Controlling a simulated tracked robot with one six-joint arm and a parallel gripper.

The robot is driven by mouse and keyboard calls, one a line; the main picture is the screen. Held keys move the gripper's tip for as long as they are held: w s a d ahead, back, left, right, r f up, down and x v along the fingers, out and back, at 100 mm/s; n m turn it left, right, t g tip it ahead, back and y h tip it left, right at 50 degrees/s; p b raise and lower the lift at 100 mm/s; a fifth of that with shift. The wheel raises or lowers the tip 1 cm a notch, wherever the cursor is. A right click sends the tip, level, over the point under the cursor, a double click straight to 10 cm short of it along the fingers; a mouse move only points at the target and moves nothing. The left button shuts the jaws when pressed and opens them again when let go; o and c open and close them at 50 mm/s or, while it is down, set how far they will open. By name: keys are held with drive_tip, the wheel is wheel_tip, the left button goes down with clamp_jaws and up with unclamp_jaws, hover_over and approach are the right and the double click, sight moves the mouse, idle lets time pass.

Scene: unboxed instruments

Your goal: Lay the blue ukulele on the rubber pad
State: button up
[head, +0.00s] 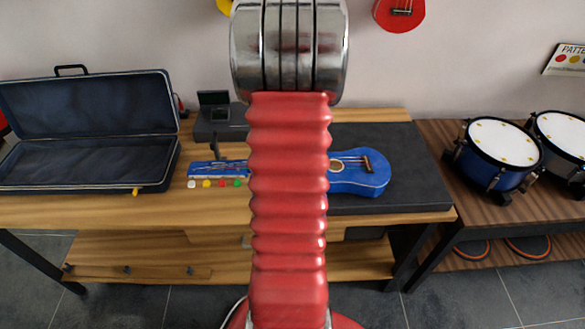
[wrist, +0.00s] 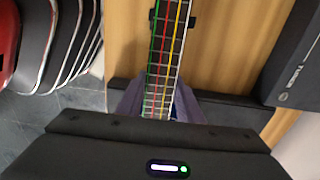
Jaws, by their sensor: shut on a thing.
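I cannot tell whether the body touches the pad. In the wrist view, my gripper (wrist: 160,105) is shut around the neck, across the fretboard with its coloured strings (wrist: 168,50). My arm hides the gripper and the middle of the ukulele in the head view.
An open dark case (head: 85,150) lies at the left of the wooden table (head: 225,208). A dark box marked TUNER (wrist: 295,75) is close to the neck. Drums (head: 500,150) stand on a separate table at right. A red instrument (head: 400,12) hangs on the wall.

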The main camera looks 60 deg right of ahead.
drive_tip(key=shift+a+f, duration=0.2)
drive_tip(key=shift+f, duration=0.15)
clamp_jaws()
drive_tip(key=shift+w+a, duration=0.2)
drive_tip(key=shift+w, duration=0.2)
idle(0.7)
drive_tip(key=shift+d+f, duration=0.1)
drive_tip(key=shift+f, duration=0.45)
idle(0.7)
drive_tip(key=shift+s, duration=0.1)
drive_tip(key=o, duration=0.8)
unclamp_jaws()
drive_tip(key=o, duration=0.5)
drive_tip(key=shift+d+r, duration=0.1)
drive_tip(key=shift+r, duration=0.05)
wheel_tip(320, 180, up, 14)
drive_tip(key=shift+f, duration=0.15)
